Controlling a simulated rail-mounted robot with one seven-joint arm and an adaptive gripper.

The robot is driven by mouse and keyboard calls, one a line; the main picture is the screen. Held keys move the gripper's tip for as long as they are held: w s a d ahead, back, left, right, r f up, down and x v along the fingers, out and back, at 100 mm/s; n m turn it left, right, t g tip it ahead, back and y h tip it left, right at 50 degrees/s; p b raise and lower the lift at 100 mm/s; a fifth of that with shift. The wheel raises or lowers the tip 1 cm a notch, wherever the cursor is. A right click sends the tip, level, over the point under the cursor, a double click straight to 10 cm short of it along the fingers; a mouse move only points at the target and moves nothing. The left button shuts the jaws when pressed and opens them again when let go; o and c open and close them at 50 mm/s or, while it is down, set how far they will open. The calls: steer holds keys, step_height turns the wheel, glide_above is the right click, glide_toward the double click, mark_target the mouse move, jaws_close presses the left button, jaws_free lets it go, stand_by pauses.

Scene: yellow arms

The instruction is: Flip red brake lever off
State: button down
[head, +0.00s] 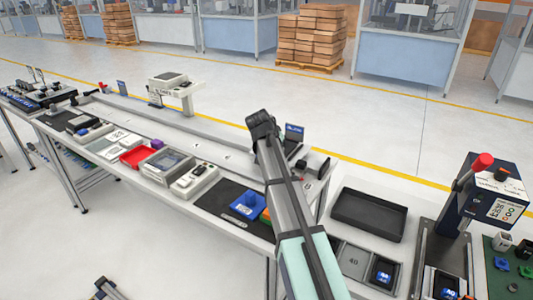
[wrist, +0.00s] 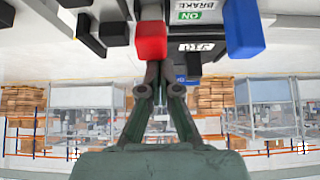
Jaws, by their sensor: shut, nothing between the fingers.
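In the wrist view, the red brake lever's block-shaped end (wrist: 150,42) is at the upper middle. A white label (wrist: 197,12) reading BRAKE and ON is beside it, upside down. My gripper (wrist: 158,68) is shut and empty, its fingertips at the lower right edge of the red end in the picture; I cannot tell whether they touch. The lever's base is mostly hidden or cut off. In the head view, my arm reaches across the bench with its far end (head: 262,125) near a small blue sign; the red lever cannot be made out there.
A blue lever end (wrist: 243,28) stands right of the label, with dark blocks (wrist: 90,35) to the left.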

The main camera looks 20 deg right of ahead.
steer(key=shift+s+a+f, duration=0.1)
steer(key=shift+s+f, duration=0.05)
steer(key=shift+s, duration=0.05)
stand_by(0.5)
steer(key=w+d+r, duration=0.2)
steer(key=w+d, duration=0.1)
steer(key=b+v, duration=0.1)
steer(key=v, duration=0.9)
steer(key=shift+s+a+f+b, duration=0.25)
steer(key=shift+s+a+b, duration=0.05)
steer(key=shift+s, duration=0.05)
